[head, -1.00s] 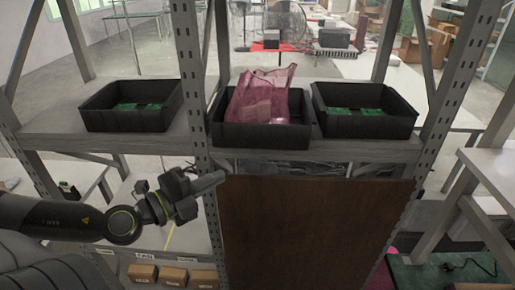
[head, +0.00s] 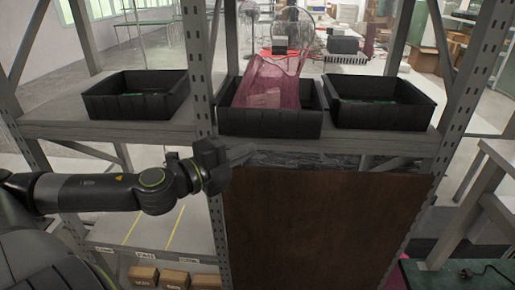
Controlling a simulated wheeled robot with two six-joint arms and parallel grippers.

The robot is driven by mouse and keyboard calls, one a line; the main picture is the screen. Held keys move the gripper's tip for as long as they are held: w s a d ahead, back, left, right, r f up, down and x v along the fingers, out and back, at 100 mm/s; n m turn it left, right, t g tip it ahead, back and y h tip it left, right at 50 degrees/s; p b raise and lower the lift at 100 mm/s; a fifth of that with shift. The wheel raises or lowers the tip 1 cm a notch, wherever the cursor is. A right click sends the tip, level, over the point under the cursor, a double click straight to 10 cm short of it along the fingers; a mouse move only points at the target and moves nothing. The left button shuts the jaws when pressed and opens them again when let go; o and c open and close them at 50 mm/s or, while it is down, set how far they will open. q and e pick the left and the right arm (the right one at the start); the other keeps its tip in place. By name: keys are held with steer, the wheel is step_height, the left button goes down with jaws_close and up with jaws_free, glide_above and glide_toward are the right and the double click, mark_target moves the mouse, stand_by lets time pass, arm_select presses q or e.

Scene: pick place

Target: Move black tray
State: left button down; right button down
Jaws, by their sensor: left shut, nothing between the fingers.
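Three black trays stand in a row on the upper grey shelf. The left tray (head: 136,106) has its inside mostly hidden by its front wall. The middle tray (head: 268,124) holds a crumpled, see-through pink bag (head: 270,85) that rises above its rim. The right tray (head: 380,116) holds something green, only partly visible. My left gripper (head: 243,153) is shut and empty. It appears just below the shelf's front edge, under the left end of the middle tray, and I see no contact with any tray. My right gripper is out of view.
A grey perforated rack post (head: 199,62) stands between the left and middle trays. A brown panel (head: 320,225) fills the space below the shelf. Small cardboard boxes (head: 174,278) sit low at the left. A grey table frame (head: 470,200) stands at the right.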

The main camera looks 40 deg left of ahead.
mark_target(272, 133)
arm_select(q)
steer(key=shift+w+a+b, duration=0.2)
steer(key=shift+w+b, duration=0.3)
steer(key=shift+w, duration=0.55)
steer(key=shift+w+a+b, duration=0.15)
steer(key=shift+w+b, duration=0.35)
steer(key=shift+w, duration=0.55)
steer(key=shift+w+a+b, duration=0.2)
steer(key=shift+w+b, duration=0.3)
steer(key=shift+w, duration=0.55)
